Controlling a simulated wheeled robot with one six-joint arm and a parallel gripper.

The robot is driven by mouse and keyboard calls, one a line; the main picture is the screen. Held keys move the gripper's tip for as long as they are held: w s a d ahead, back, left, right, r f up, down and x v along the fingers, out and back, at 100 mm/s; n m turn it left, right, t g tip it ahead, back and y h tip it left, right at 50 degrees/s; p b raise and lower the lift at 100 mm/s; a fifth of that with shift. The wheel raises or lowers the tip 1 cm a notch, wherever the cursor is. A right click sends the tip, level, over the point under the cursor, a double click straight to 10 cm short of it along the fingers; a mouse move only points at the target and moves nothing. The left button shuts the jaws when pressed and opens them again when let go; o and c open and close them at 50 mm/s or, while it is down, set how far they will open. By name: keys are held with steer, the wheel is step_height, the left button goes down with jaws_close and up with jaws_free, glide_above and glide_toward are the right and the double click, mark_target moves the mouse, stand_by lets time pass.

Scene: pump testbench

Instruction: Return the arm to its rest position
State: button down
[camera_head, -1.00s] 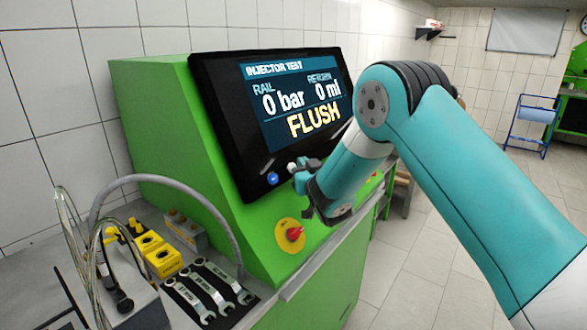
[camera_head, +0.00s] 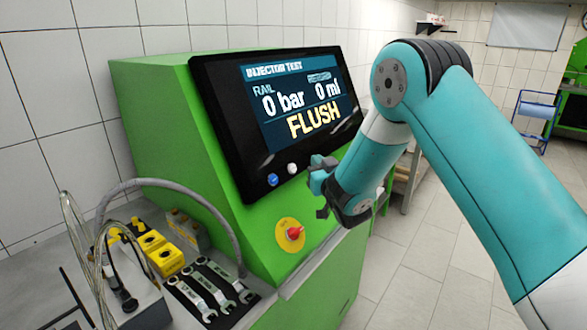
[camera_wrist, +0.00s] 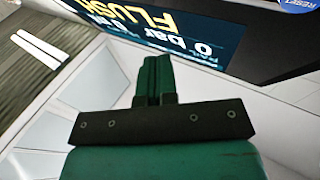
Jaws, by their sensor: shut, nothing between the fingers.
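My gripper (camera_head: 317,190) is in front of the green test bench, to the right of the red knob and apart from the panel. In the wrist view my gripper (camera_wrist: 154,78) shows its two fingers together with nothing between them. My teal arm reaches in from the right, bent at the elbow. The bench (camera_head: 150,120) carries a black screen (camera_head: 222,125) reading INJECTOR TEST, 0 bar, 0 ml and FLUSH. In the wrist view the screen (camera_wrist: 240,50) appears upside down along the top.
A blue button (camera_head: 273,180) and a white button (camera_head: 292,168) sit below the display. A red knob (camera_head: 294,233) on a yellow disc is lower. Wrenches (camera_head: 212,288), yellow blocks (camera_head: 166,260) and a grey hose (camera_head: 215,213) lie at left. Open floor (camera_head: 430,240) is at right.

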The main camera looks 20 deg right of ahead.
steer(key=s+a+r+n+g+y+b, duration=0.1)
steer(key=s+g, duration=0.5)
steer(key=s, duration=0.8)
steer(key=s+a+r+n+g+b, duration=0.1)
steer(key=s+a+n+g, duration=0.2)
steer(key=s, duration=1.1)
steer(key=s+a+r+n+g+y+b, duration=0.1)
steer(key=s+a+g, duration=0.4)
steer(key=s+g, duration=0.5)
steer(key=s+r, duration=0.1)
steer(key=s, duration=0.3)
steer(key=shift+s+n+y, duration=0.15)
steer(key=shift+n+y, duration=0.15)
steer(key=shift+n, duration=0.1)
